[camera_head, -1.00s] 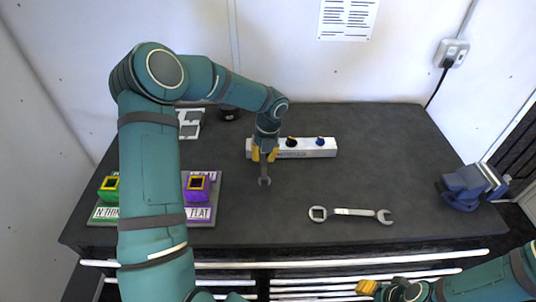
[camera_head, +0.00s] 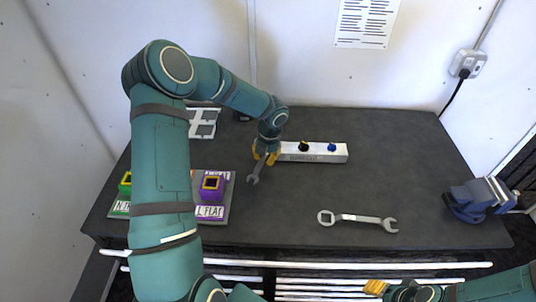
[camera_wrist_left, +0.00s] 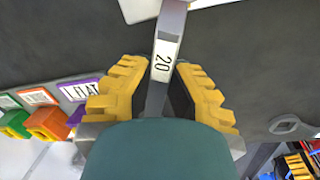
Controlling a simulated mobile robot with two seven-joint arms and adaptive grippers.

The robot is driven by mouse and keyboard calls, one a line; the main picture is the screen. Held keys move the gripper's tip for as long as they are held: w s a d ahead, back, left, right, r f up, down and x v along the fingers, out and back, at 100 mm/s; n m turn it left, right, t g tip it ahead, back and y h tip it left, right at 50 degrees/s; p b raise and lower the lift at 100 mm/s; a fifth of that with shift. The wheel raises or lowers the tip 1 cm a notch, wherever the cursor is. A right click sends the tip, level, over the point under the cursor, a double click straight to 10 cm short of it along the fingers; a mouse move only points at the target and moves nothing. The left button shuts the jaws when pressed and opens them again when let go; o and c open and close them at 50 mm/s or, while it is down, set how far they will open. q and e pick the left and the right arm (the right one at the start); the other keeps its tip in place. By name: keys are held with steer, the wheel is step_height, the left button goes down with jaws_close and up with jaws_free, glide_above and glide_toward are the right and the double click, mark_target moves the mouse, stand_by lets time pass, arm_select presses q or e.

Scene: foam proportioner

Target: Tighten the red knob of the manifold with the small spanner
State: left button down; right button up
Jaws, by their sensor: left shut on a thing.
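The white manifold (camera_head: 315,153) lies at the back of the bench, with a black knob (camera_head: 303,146) and a blue knob (camera_head: 332,147) showing. The red knob is not visible; my left gripper and arm cover the manifold's left end. My left gripper (camera_head: 267,157) is shut on the small spanner (camera_head: 256,174). Its open jaw end points toward the front left in the head view. In the left wrist view the spanner (camera_wrist_left: 163,60), marked 20, runs between the yellow fingers. My right gripper (camera_head: 374,287) is partly visible at the bottom; its opening is unclear.
A larger spanner (camera_head: 357,218) lies on the bench front. A blue vise (camera_head: 476,198) stands at the right edge. A tray (camera_head: 226,212) with coloured blocks, including a purple one (camera_head: 212,188), is at the left. The bench middle (camera_head: 390,180) is clear.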

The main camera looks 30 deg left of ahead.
arm_select(q)
steer(key=shift+a+r+m+p, duration=0.1)
steer(key=shift+a+m+p, duration=0.5)
steer(key=shift+m+p, duration=0.2)
steer(key=shift+a+m, duration=0.35)
steer(key=shift+m, duration=0.15)
steer(key=shift+d, duration=0.15)
steer(key=shift+d+n, duration=0.55)
steer(key=shift+n, duration=0.45)
steer(key=shift+r, duration=2.9)
